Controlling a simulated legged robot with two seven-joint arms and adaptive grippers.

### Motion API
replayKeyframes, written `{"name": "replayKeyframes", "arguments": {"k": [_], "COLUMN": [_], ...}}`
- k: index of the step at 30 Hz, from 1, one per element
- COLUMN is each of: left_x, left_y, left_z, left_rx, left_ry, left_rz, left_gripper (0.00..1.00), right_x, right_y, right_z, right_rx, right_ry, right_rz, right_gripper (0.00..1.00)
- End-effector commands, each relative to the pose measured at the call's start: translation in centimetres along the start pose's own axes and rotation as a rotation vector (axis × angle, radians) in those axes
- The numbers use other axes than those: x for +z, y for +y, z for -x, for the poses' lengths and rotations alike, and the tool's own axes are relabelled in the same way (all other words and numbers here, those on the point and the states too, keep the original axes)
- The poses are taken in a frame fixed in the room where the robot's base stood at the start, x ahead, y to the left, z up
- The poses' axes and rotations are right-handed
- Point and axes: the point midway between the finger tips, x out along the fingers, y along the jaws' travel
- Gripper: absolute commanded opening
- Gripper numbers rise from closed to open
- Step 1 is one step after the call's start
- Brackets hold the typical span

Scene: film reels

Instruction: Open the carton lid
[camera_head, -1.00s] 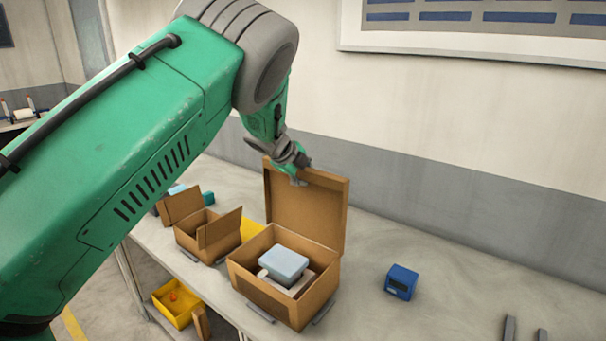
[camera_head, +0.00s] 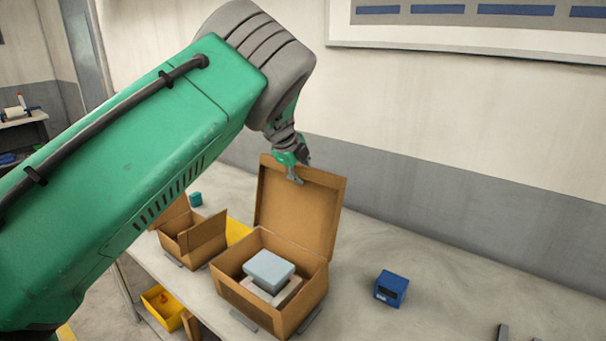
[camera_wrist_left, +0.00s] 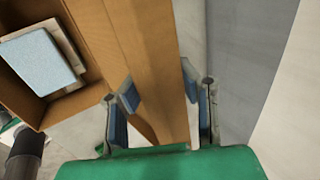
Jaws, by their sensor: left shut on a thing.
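The larger brown carton (camera_head: 228,287) stands on the grey table with its lid (camera_head: 301,209) raised, tilted a little back past upright. A pale blue box (camera_head: 269,270) lies inside the carton on a light insert; it also shows in the left wrist view (camera_wrist_left: 42,62). My left gripper (camera_head: 295,176) is at the lid's top edge, near its left half. In the left wrist view the blue-padded fingers (camera_wrist_left: 160,100) stand on either side of the lid (camera_wrist_left: 140,50), shut on it. My right gripper is not in view.
A blue box (camera_head: 391,288) lies to the right on the table. The wall (camera_head: 430,180) is close behind the lid. The table's right side is mostly clear.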

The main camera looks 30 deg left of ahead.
Motion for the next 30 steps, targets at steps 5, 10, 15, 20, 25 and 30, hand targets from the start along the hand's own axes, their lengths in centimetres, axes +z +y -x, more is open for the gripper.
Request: {"name": "replayKeyframes", "arguments": {"k": [5,10,15,20,25,30], "left_x": [0.1,0.1,0.1,0.0,0.0,0.0], "left_y": [0.0,0.0,0.0,-0.1,-0.1,-0.1], "left_z": [-0.1,0.0,0.6,3.3,7.0,9.9], "left_rx": [0.0,0.0,0.0,-0.002,-0.002,0.0], "left_ry": [-0.001,-0.001,-0.001,-0.002,-0.002,-0.001], "left_rz": [0.001,0.001,0.001,0.0,0.0,0.001], "left_gripper": [0.46,0.46,0.46,0.46,0.46,0.46], "right_x": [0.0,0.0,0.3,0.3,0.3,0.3], "right_y": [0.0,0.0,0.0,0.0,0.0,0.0], "right_z": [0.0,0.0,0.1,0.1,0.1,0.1], "right_rx": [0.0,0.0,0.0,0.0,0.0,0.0], "right_ry": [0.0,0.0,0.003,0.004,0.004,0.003], "right_rz": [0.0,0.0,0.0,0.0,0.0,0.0], "right_gripper": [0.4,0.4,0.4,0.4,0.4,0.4]}}
